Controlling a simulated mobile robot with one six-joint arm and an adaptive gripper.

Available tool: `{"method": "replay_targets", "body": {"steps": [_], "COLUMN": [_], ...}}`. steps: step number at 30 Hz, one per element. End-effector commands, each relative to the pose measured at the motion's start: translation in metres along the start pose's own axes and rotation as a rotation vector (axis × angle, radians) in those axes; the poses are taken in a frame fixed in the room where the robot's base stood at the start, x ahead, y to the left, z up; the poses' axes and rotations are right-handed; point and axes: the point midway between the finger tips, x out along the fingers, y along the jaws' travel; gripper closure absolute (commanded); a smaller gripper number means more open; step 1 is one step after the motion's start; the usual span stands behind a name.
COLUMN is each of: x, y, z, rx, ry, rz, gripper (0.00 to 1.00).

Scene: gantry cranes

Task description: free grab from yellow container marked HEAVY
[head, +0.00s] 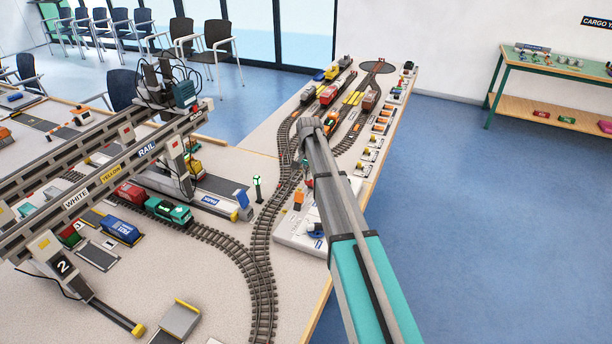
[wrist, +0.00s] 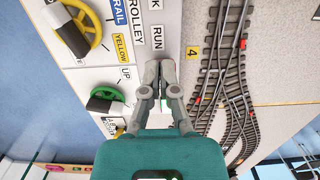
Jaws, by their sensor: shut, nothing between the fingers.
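I cannot make out a yellow container marked HEAVY in either view. In the head view my arm hides the gripper and part of the panel (head: 290,240).
Model rail track (head: 262,260) runs just left of the panel, with a teal locomotive (head: 168,210) near the crane. Wagons (head: 328,95) and several small control boxes fill the table's far end. Open blue floor (head: 470,220) lies to the right.

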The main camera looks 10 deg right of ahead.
Motion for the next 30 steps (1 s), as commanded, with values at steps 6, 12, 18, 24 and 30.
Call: {"method": "replay_targets", "body": {"steps": [6, 12, 18, 24, 30], "x": [0.021, 0.035, 0.047, 0.046, 0.04], "y": [0.0, 0.0, -0.001, 0.0, 0.0], "z": [0.0, 0.0, 0.0, 0.01, 0.028], "rx": [0.0, 0.0, -0.001, -0.002, -0.001], "ry": [0.0, 0.0, 0.0, 0.0, 0.0], "rz": [0.0, 0.0, 0.0, 0.0, 0.0], "gripper": [1.0, 1.0, 1.0, 1.0, 1.0]}}
